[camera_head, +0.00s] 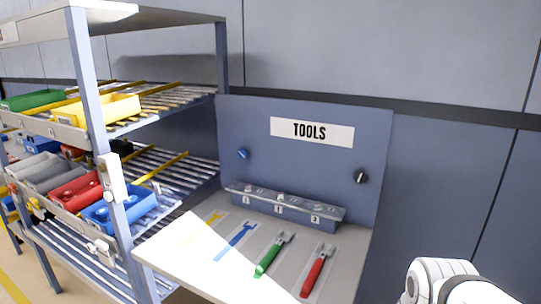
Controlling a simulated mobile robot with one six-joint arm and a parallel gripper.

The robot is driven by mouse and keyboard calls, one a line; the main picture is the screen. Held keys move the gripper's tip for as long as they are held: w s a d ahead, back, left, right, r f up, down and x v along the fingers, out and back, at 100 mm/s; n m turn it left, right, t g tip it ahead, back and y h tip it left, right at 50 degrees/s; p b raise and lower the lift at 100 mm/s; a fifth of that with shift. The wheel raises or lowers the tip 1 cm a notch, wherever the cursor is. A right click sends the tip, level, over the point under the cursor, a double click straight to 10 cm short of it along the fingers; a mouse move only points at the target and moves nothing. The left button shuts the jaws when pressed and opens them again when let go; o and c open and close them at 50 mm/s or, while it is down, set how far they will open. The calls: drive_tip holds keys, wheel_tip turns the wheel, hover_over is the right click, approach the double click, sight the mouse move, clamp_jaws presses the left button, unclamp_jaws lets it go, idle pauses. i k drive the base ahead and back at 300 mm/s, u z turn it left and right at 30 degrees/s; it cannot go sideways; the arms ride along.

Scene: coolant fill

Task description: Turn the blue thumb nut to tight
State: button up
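A small round blue knob (243,154) sits on the upright blue-grey panel, left of and below the TOOLS sign. It is the only blue nut-like thing I see, and it is too small to tell whether it is the thumb nut or how tight it is. A white rounded part of my arm shows at the bottom right corner. My gripper is out of view.
Below is a numbered rack (285,204). A green-handled tool (272,255) and a red-handled tool (317,271) lie on the pale bench (185,257). Left stands a shelf with coloured bins (98,110).

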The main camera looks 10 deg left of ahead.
sight(242, 153)
drive_tip(key=z, duration=2.5)
drive_tip(key=k, duration=1.9)
drive_tip(key=u, duration=1.85)
drive_tip(key=i, duration=1.05)
drive_tip(key=u, duration=0.1)
